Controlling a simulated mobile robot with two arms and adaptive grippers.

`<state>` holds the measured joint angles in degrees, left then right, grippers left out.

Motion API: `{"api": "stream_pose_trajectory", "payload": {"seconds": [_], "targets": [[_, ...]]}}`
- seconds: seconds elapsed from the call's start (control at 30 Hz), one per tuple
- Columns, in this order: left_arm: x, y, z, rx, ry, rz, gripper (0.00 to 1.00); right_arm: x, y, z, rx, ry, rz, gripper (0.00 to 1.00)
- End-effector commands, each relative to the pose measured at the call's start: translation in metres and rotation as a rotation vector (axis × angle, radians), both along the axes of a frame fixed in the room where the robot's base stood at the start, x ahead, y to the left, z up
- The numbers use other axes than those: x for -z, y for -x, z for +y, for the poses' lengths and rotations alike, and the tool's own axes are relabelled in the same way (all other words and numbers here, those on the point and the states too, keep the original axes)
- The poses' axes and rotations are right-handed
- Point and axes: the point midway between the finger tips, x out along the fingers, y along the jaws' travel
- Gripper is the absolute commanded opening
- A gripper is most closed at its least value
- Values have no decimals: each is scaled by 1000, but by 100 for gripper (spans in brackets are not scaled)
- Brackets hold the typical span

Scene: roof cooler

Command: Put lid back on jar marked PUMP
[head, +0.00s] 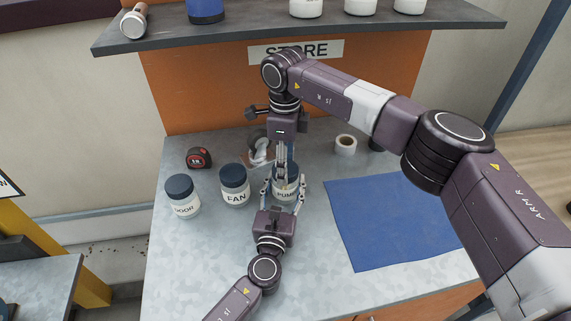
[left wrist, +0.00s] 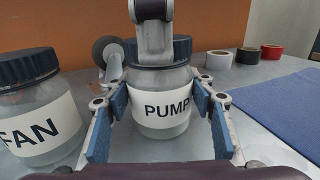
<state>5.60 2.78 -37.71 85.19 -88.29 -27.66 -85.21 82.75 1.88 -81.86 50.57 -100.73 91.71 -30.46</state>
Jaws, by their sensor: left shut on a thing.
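The jar marked PUMP (head: 286,195) stands upright on the grey bench. In the left wrist view this jar (left wrist: 160,118) is clear glass with a white label. My left gripper (head: 283,190) is shut on it, with blue pads (left wrist: 158,108) at both sides. A dark blue lid (left wrist: 176,50) is at the jar's mouth, level as far as I see; whether it is fully seated I cannot tell. My right gripper (head: 283,172) points straight down at this lid from above. One finger covers the lid's middle in the left wrist view, so its grip is unclear.
Lidded jars marked FAN (head: 235,190) and DOOR (head: 184,200) stand to the left. A tape measure (head: 199,157), a white tape roll (head: 345,145) and a blue mat (head: 385,225) lie on the bench. A shelf (head: 250,37) overhangs the back. The front left bench is clear.

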Motion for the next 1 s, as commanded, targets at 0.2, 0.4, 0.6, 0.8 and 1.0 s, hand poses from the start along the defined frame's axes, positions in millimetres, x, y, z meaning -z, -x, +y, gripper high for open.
{"api": "stream_pose_trajectory", "payload": {"seconds": [0.2,0.4,0.6,0.8,1.0], "targets": [[0,0,0,0,0,0,0,0,0,0,0,0,-1,67],[0,0,0,0,0,0,0,0,0,0,0,0,-1,67],[0,0,0,0,0,0,0,-14,-1,0,0,-1,-2,67],[0,0,0,0,0,0,0,-55,-1,1,0,-1,-4,67],[0,0,0,0,0,0,0,-94,-1,1,-1,-1,-3,67]]}}
